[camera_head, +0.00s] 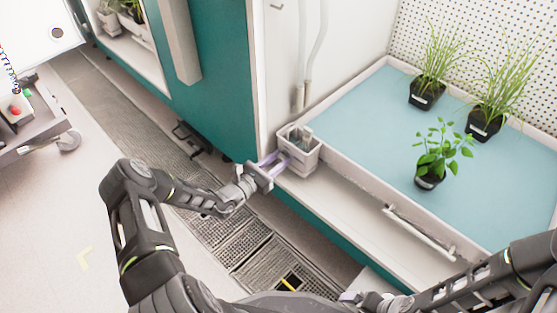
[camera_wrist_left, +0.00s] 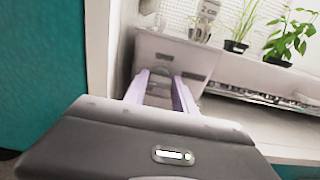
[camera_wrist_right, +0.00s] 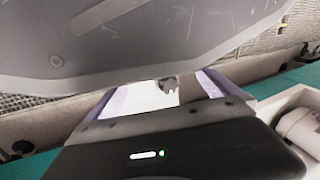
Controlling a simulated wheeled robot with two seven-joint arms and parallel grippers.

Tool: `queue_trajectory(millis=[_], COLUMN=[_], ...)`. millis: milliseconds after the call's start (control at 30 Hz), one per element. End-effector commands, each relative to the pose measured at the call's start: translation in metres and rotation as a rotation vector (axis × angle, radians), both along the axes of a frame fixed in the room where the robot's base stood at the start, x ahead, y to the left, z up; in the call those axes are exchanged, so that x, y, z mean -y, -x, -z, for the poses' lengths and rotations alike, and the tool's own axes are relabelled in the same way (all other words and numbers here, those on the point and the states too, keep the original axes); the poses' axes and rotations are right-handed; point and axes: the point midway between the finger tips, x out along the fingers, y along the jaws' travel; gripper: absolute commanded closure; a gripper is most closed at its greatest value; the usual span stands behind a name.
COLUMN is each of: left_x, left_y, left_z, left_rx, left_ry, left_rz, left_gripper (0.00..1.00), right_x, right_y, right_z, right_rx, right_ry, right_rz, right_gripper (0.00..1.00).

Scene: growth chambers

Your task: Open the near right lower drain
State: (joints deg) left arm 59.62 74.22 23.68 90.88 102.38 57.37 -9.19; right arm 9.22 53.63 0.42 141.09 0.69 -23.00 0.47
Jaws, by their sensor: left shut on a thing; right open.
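A small white drain box (camera_head: 301,155) stands at the near left corner of the blue growing tray; it also shows in the left wrist view (camera_wrist_left: 150,55). My left gripper (camera_head: 276,163) reaches the front of this box. In the left wrist view its lilac fingers (camera_wrist_left: 162,80) are shut on a small grey handle (camera_wrist_left: 190,77) on the box front. The handle's exact shape is partly hidden by the fingers. My right gripper (camera_head: 352,297) is low at the bottom of the head view; in the right wrist view its fingers (camera_wrist_right: 163,93) are apart and empty.
The tray (camera_head: 350,110) holds several potted plants on blue matting. A white rail (camera_head: 420,230) runs along its front ledge. A teal cabinet (camera_head: 215,85) stands to the left. Floor grating (camera_head: 262,248) lies below, and a grey cart (camera_head: 35,125) stands far left.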

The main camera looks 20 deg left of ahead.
Motion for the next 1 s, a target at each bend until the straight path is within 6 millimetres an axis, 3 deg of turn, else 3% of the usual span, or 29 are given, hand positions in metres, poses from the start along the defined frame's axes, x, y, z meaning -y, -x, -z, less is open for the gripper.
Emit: queue_trajectory(millis=[333, 733, 1000], left_x=[0.000, 0.000, 0.001], left_y=[0.000, 0.000, 0.000], left_z=[0.000, -0.001, -0.002], left_rx=[0.000, 0.007, 0.042], left_ry=[0.000, -0.020, -0.121], left_rz=[0.000, 0.000, 0.001], left_gripper=[1.00, 1.00, 1.00], right_x=[0.000, 0.000, 0.000], right_y=[0.000, 0.000, 0.002], right_z=[0.000, -0.002, -0.012], right_rx=[0.000, 0.000, -0.003], right_ry=[0.000, 0.000, 0.001], right_rz=[0.000, 0.000, -0.002], right_gripper=[0.01, 0.01, 0.01])
